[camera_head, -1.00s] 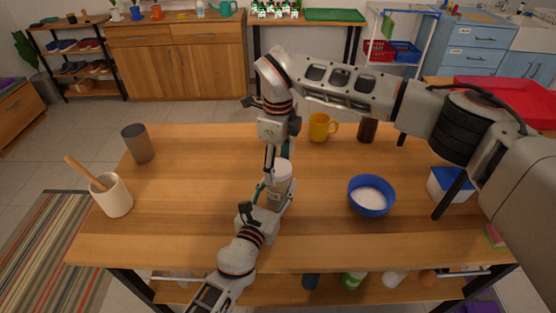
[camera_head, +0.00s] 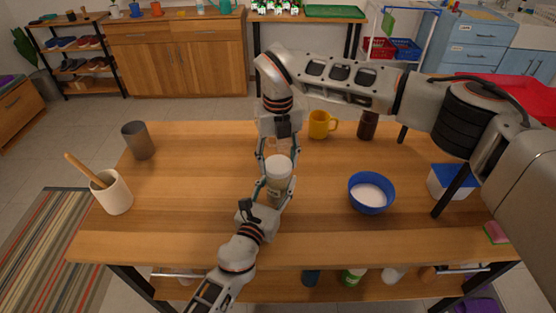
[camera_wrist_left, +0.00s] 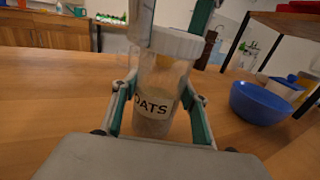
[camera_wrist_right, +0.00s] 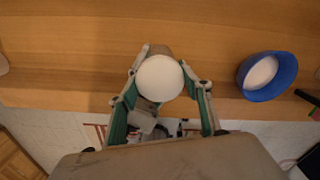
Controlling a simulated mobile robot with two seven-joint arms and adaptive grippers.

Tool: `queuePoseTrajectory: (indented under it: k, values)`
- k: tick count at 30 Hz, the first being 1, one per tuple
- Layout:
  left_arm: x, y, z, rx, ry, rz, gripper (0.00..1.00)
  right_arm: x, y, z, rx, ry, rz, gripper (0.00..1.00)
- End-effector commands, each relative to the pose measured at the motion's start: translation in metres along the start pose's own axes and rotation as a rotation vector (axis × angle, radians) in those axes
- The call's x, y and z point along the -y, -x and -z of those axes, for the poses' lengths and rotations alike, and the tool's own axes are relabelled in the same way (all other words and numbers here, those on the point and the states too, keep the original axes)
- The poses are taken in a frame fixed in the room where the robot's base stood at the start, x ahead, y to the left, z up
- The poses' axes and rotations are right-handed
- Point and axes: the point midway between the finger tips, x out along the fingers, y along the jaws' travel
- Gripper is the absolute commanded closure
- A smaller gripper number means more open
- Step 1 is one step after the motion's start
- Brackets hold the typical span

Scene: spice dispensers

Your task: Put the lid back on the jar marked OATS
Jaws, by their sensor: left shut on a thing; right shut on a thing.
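The clear jar marked OATS (camera_wrist_left: 152,104) stands upright, with pale contents in its lower part. It also shows near the table's middle in the head view (camera_head: 277,190). My left gripper (camera_head: 272,197) is shut around the jar's body from the near side. The white lid (camera_wrist_left: 176,42) is at the top of the jar, in line with its mouth; I cannot tell whether it is fully seated. My right gripper (camera_head: 278,158) comes from above and is shut on the lid, which shows as a white disc between its fingers in the right wrist view (camera_wrist_right: 160,78).
On the wooden table (camera_head: 200,220), a blue bowl of white powder (camera_head: 371,194) stands to the right. A yellow mug (camera_head: 319,125) and dark cup (camera_head: 368,125) stand behind. A grey cup (camera_head: 138,141) and a crock with a wooden spoon (camera_head: 112,195) stand left. The left-centre tabletop is clear.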

Motion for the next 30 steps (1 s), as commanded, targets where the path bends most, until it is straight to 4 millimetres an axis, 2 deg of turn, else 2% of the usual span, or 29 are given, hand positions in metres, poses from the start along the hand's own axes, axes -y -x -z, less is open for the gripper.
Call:
queuePoseTrajectory:
  k: [2,6,7,9,20,23,30]
  values:
    - [0.0,0.0,0.0,0.0,0.0,0.0,1.0,0.0,0.0,0.0,-0.001,-0.102,0.0,0.77]
    - [0.0,0.0,0.0,0.0,0.0,0.0,1.0,0.0,-0.001,0.0,-0.001,-0.089,0.0,0.77]
    - [0.0,0.0,0.0,0.0,0.0,0.0,1.0,0.0,0.0,0.0,-0.001,-0.088,0.0,0.46]
    - [0.0,0.0,0.0,0.0,0.0,0.0,1.0,0.0,-0.001,0.0,-0.001,-0.088,0.0,0.34]
    - [0.0,0.0,0.0,0.0,0.0,0.0,1.0,0.0,0.002,0.0,0.0,-0.086,0.0,0.34]
    - [0.0,0.0,0.0,0.0,0.0,0.0,1.0,0.0,0.009,-0.001,0.001,-0.086,0.0,0.34]
    - [0.0,0.0,0.0,0.0,0.0,0.0,1.0,0.0,0.039,-0.001,0.002,-0.086,0.001,0.34]
